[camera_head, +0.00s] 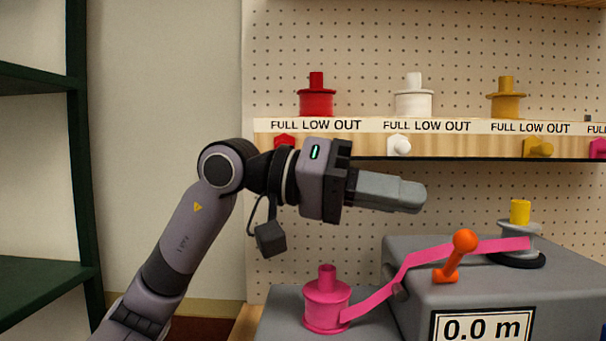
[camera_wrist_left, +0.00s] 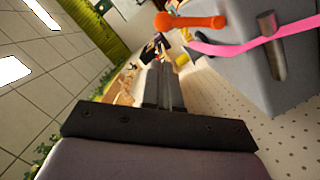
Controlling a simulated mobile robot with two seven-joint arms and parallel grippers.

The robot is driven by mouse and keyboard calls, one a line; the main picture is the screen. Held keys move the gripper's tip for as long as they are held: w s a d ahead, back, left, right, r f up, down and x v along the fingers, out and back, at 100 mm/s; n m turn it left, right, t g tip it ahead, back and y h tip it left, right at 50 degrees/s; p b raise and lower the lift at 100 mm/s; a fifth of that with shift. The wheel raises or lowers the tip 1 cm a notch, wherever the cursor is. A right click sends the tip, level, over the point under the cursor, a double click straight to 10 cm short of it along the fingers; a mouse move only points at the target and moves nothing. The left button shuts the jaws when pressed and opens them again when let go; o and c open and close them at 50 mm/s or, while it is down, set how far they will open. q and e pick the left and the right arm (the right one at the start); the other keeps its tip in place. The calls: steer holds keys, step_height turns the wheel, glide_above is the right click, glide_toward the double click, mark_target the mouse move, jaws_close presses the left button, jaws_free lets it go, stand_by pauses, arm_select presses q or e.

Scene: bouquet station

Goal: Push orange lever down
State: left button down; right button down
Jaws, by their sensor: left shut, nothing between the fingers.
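The orange lever (camera_head: 456,257) stands up from the top of the grey measuring machine (camera_head: 407,254), tilted, with its round knob at the upper end. My left gripper (camera_head: 424,197) is shut and empty, in the air above and to the left of the lever, not touching it. In the left wrist view the orange lever (camera_wrist_left: 190,20) shows at the top, beyond the shut fingers (camera_wrist_left: 163,68). My right gripper is not in view.
A pink ribbon spool (camera_head: 327,306) stands left of the machine, its ribbon (camera_head: 405,271) running behind the lever to a grey reel (camera_head: 518,245) with a yellow top. Above, a shelf (camera_head: 368,145) holds red, white and yellow spools. A dark green rack (camera_head: 85,170) stands at left.

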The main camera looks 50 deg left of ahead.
arm_select(q)
steer(key=b+v, duration=0.3)
steer(key=v, duration=0.7)
steer(key=shift+a+b, duration=0.3)
